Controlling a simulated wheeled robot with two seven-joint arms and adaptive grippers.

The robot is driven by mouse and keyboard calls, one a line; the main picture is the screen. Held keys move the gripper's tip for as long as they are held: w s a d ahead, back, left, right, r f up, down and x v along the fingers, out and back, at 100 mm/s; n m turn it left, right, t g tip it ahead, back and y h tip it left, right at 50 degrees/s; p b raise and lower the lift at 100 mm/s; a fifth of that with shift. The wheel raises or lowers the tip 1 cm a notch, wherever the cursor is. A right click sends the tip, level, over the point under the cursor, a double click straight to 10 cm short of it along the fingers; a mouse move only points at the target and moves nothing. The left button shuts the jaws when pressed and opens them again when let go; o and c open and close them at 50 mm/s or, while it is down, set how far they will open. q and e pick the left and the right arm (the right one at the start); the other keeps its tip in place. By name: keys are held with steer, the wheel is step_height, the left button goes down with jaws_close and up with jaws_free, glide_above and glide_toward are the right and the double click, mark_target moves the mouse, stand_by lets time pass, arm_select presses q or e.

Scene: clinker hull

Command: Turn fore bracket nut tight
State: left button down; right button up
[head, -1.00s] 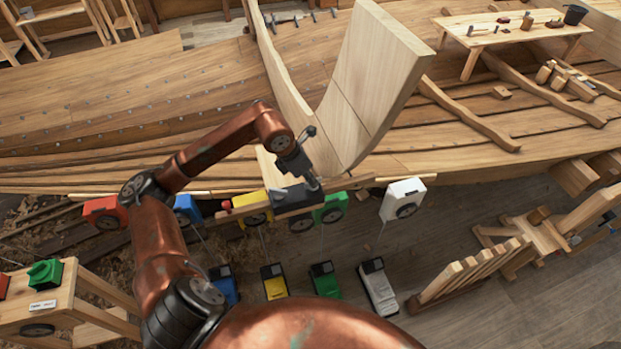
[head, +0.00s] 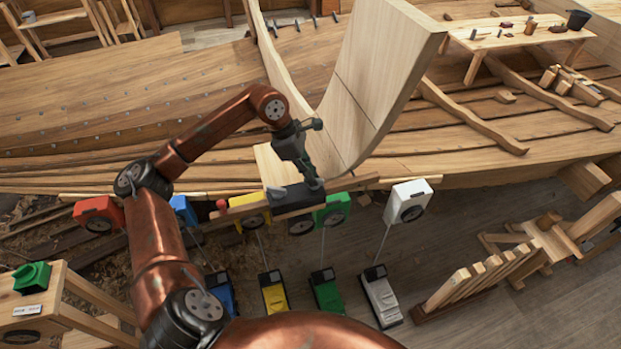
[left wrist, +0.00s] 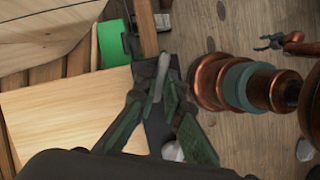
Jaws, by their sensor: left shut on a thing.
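A dark bracket (head: 288,198) sits on the wooden beam below the upright curved timber in the head view. My left gripper (head: 315,184) reaches down to the bracket's right end. In the left wrist view the dark bracket (left wrist: 157,130) lies under my left gripper (left wrist: 163,82). Its fingers are shut on a small grey metal piece (left wrist: 158,78), which I take to be the nut; the fingers hide most of it. How far the nut is seated cannot be seen. A small dark claw, apparently my right gripper (left wrist: 268,42), shows far off in the left wrist view, too small to read.
Red (head: 98,213), blue (head: 184,210), yellow (head: 249,211), green (head: 333,210) and white (head: 408,202) boxes line the hull's near edge. A wooden rack (head: 465,283) stands at lower right. Floor between is partly clear.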

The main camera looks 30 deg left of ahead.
arm_select(q)
steer(key=shift+w+r+m, duration=0.1)
steer(key=shift+w+m, duration=0.05)
steer(key=shift+m, duration=0.35)
steer(key=c, duration=2)
jaws_free()
steer(key=shift+c, duration=0.2)
steer(key=v, duration=1.2)
steer(key=shift+w+a, duration=0.15)
steer(key=shift+a, duration=0.05)
